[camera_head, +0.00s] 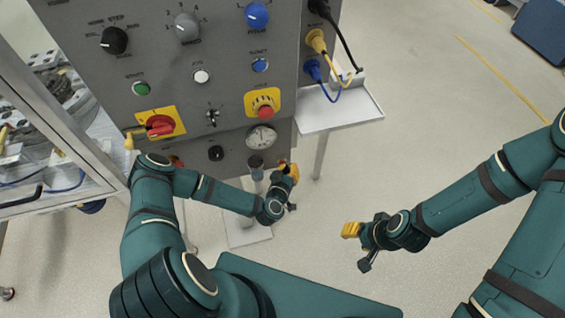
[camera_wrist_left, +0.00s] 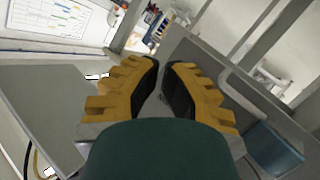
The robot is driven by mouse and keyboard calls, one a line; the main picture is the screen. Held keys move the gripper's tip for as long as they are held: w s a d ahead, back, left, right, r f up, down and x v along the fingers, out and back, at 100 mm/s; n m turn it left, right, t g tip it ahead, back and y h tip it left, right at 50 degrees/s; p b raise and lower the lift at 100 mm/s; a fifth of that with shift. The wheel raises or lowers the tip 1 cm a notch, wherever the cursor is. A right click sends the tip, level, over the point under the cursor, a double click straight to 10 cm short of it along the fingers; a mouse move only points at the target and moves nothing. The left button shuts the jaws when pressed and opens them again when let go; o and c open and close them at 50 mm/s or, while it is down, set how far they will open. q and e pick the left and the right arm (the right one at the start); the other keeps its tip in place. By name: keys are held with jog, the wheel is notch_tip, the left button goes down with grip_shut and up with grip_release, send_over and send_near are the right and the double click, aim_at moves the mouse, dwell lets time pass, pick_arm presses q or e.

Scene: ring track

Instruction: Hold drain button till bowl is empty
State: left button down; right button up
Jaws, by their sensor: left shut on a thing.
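A clear bowl (camera_head: 256,166) with a dark top hangs below the round gauge (camera_head: 261,137) at the panel's lower right. My left gripper (camera_head: 290,171), with yellow fingers, is just right of the bowl. A small red part shows beside its fingers; I cannot tell what it belongs to. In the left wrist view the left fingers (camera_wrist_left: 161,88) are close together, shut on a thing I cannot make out. I cannot make out the drain button or any liquid level. My right gripper (camera_head: 351,230) is well away to the right over open floor; its finger opening is unclear.
The grey control panel (camera_head: 225,60) carries knobs, a red switch (camera_head: 160,125) on yellow, and a red stop button (camera_head: 264,112). A side shelf (camera_head: 340,108) with blue and yellow cables juts out right. A glazed cabinet stands left.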

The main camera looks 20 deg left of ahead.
pick_arm(q)
jog(key=shift+w+a, duration=0.25)
jog(key=shift+w, duration=0.1)
dwell(1.9)
jog(key=shift+s+d, duration=0.1)
dwell(1.2)
jog(key=shift+s+d, duration=0.4)
jog(key=shift+s, duration=0.25)
jog(key=s+d+p, duration=0.1)
jog(key=s, duration=0.1)
jog(key=s+d+p, duration=0.1)
jog(key=s, duration=0.1)
jog(key=shift+d, duration=0.4)
dwell(0.4)
